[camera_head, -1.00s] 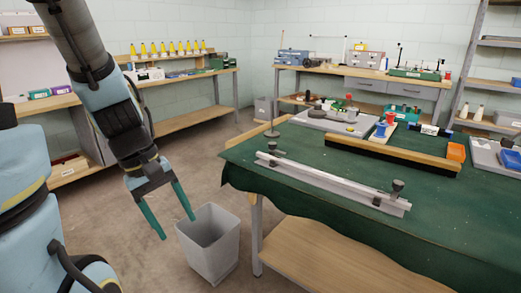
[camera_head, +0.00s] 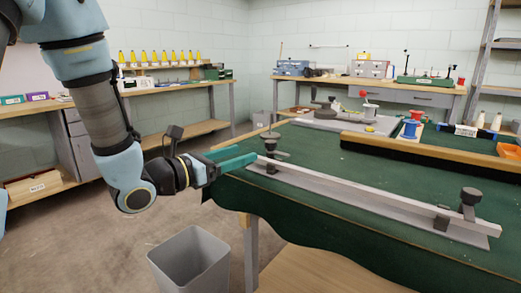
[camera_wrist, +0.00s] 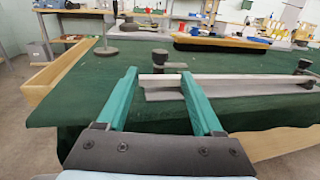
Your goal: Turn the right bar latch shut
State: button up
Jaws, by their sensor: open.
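A long pale bar (camera_head: 370,195) lies on the green table, with a dark knobbed latch near each end. The right latch (camera_head: 469,203) stands at the bar's near right end, and a small dark block (camera_head: 441,223) sits beside it. The left latch (camera_head: 271,142) is at the far left end. My gripper (camera_head: 247,154) is open and empty, level at the table's left edge, its fingers pointing toward the left latch. In the wrist view the left latch (camera_wrist: 160,60) shows just beyond and between my fingertips (camera_wrist: 159,74). The right latch (camera_wrist: 303,67) is far to the right there.
The green table (camera_head: 330,235) has bare cloth in front of the bar. A wood-edged rail (camera_head: 430,155) and spools lie behind it. A grey bin (camera_head: 190,262) stands on the floor below my arm. Shelves line the walls.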

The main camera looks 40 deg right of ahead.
aim_at(266, 146)
jog(key=d, duration=1)
jog(key=shift+w+d+p, duration=0.3)
jog(key=shift+p, duration=0.1)
grip_shut()
